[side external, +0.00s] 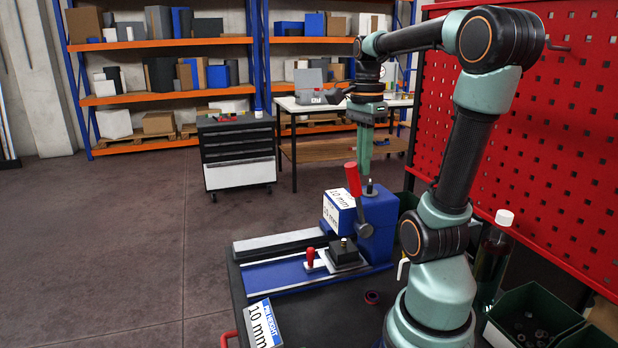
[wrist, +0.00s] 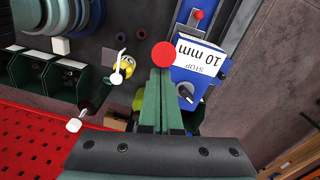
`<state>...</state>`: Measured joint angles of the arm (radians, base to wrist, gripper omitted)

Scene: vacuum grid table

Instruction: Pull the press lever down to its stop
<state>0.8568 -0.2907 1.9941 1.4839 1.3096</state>
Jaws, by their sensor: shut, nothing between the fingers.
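The press (side external: 380,215) is a blue block at the end of a blue base. Its lever, with a red handle (side external: 353,179), stands nearly upright, leaning a little left at the top. In the wrist view the handle's round red end (wrist: 163,54) shows just beyond my fingertips. My gripper (side external: 364,172) points down, its green fingers shut and empty, close beside the upper handle. In the wrist view the fingers (wrist: 163,75) lie side by side below the red end. I cannot tell whether they touch the handle. A white "STOP 10 mm" label (wrist: 201,57) is on the press.
A black block (side external: 344,252) and a small red knob (side external: 310,257) sit on the press base. A red pegboard (side external: 520,120) stands at the right. Green bins (side external: 530,315) and a white-capped bottle (side external: 492,260) are near my base. The floor at left is clear.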

